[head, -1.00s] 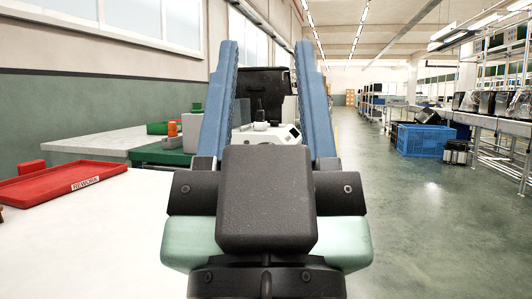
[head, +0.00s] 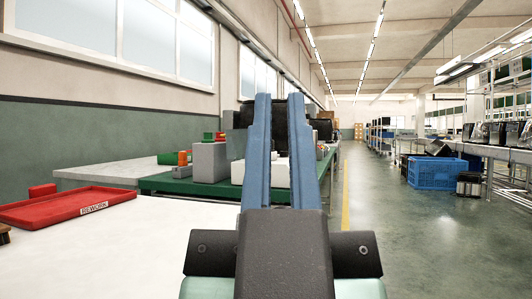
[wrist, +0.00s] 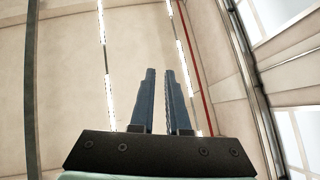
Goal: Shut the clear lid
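My gripper (head: 279,98) points forward and up in the head view, its two blue fingers apart with a narrow gap and nothing visible between them. It also shows in the wrist view (wrist: 159,70), against the ceiling. A white machine (head: 238,172) stands behind the fingers on a green-topped bench, mostly hidden by them. A greyish see-through panel (head: 236,145), possibly the raised clear lid, stands just left of the left finger. Its edges and hinge are hard to make out. My gripper overlaps the machine in the picture, with no contact visible.
A white table (head: 130,245) fills the lower left, with a red REWORK tray (head: 70,207) on it. The green bench (head: 190,187) also holds a grey box (head: 209,162) and small orange and green items. Open floor (head: 400,220) lies right, before a blue crate (head: 435,173).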

